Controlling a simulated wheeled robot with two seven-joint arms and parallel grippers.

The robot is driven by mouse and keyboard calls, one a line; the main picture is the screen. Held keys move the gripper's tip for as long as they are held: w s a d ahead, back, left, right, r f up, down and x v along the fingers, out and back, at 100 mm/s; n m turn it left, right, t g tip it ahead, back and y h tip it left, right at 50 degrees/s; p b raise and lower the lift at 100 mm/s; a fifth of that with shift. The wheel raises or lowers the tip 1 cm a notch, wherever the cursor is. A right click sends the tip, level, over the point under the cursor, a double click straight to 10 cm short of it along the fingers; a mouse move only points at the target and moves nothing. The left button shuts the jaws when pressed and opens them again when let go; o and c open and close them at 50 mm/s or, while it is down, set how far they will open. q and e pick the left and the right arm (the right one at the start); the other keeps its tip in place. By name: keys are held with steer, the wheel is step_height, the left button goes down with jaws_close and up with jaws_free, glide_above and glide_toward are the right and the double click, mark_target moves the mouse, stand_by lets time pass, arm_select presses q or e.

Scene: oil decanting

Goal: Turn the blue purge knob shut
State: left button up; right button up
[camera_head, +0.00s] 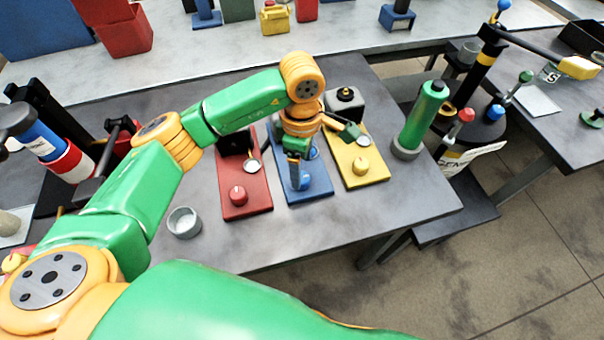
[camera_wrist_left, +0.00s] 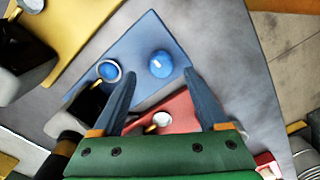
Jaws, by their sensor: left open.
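The blue purge knob (camera_wrist_left: 160,64) is round with a white mark and sits on the blue board (camera_wrist_left: 150,30) in the left wrist view. My left gripper (camera_wrist_left: 160,66) is open, its two dark fingers appearing on either side of the knob; I cannot tell whether they touch it. In the head view, my left gripper (camera_head: 296,178) points down over the blue board (camera_head: 313,194), the middle one of three, and mostly hides the knob. My right gripper is not in view.
The red board (camera_head: 256,196) with its red knob (camera_head: 238,195) and the yellow board (camera_head: 374,173) with its knob (camera_head: 361,166) flank the blue one. A grey cup (camera_head: 184,222) stands at the left. A green cylinder (camera_head: 422,118) stands right. The table's front right is clear.

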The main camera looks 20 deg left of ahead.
mark_target(302, 180)
arm_select(q)
step_height(302, 180, down, 4)
steer(key=shift+s+r+p, duration=0.15)
steer(key=shift+r+p, duration=0.1)
steer(key=shift+p, duration=0.15)
steer(key=shift+f, duration=0.2)
jaws_close()
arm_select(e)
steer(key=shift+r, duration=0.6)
